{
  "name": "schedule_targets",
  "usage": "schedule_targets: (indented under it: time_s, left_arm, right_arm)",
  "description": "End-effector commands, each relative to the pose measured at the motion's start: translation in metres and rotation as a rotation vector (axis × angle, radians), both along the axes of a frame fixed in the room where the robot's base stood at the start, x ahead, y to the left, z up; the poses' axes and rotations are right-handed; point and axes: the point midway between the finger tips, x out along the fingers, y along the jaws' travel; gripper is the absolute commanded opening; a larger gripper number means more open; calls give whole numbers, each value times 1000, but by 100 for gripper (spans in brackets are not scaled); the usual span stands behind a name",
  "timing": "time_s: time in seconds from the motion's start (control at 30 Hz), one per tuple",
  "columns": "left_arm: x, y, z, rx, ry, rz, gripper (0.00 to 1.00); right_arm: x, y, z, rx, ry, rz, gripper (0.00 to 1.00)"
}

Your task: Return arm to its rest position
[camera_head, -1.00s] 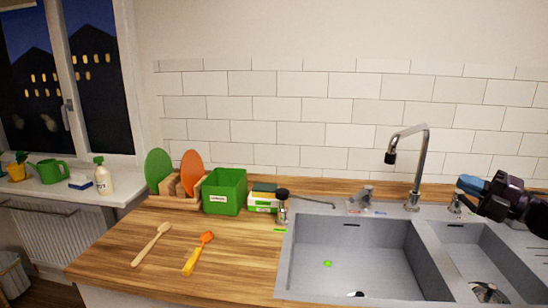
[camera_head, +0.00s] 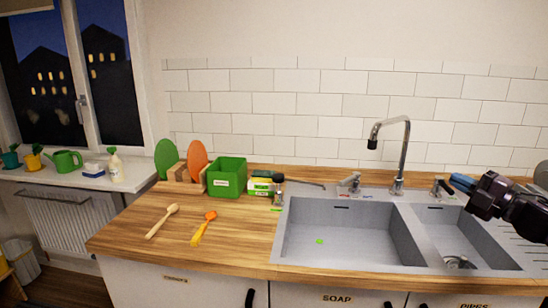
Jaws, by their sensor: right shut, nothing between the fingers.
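My right gripper (camera_head: 464,188) comes in from the right edge in the head view, in front of the right-hand sink bowl and its back ledge. Its black fingers are shut, and I see nothing held between them. A blue piece shows at its tip; I cannot tell whether it is part of the gripper or something behind it. My left gripper is not in view.
The counter's front left is clear.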

Motion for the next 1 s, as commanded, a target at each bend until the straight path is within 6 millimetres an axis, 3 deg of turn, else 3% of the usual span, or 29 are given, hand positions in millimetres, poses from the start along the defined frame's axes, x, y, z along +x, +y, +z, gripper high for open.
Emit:
schedule_targets:
  time_s: [0.17,0.37,0.5,0.7,0.9,1.0]
  left_arm:
    - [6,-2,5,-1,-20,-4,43]
    - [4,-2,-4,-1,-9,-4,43]
    - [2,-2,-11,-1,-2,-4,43]
    - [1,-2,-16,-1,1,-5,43]
    - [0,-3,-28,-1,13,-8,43]
    - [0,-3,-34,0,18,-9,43]
  right_arm:
    - [-3,26,-65,178,129,-92,0]
    - [-31,63,-165,407,324,-206,0]
    - [-67,93,-238,574,473,-290,0]
    - [-132,136,-325,796,670,-408,0]
    - [-205,178,-390,1002,828,-522,0]
    - [-239,195,-413,1097,878,-571,0]
